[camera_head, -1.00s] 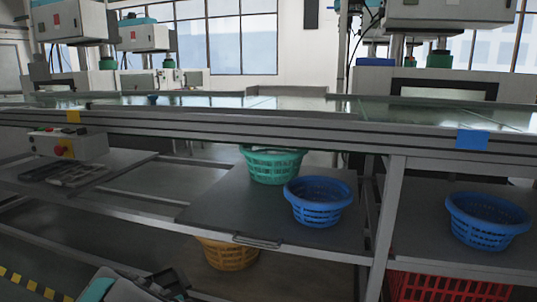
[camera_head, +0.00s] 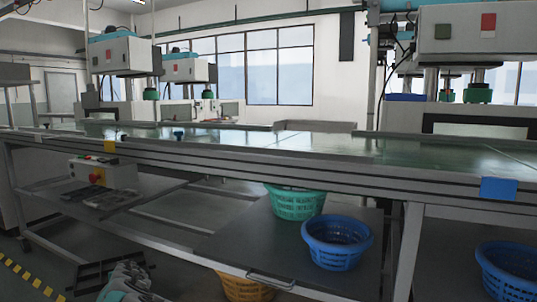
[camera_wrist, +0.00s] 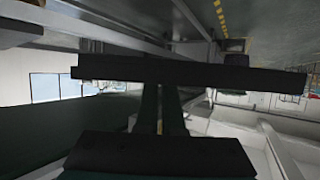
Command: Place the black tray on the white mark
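My gripper (camera_head: 98,277) shows at the lower left of the head view, at the end of my grey and teal arm. It looks like two wide dark bars with a gap between them. In the wrist view my gripper (camera_wrist: 165,112) again shows two wide dark bars set apart, with background visible between them, so it looks open and empty. Flat dark grey, tray-like pieces (camera_head: 97,194) lie on the shelf below the bench at left, above and apart from my gripper. I cannot tell whether one is the black tray. I see no white mark.
A long bench (camera_head: 270,160) crosses the view. A green basket (camera_head: 296,204) and blue baskets (camera_head: 337,244) (camera_head: 512,272) are on the lower level, with a yellow basket (camera_head: 245,287) below. Yellow-black floor tape (camera_head: 30,277) runs at lower left.

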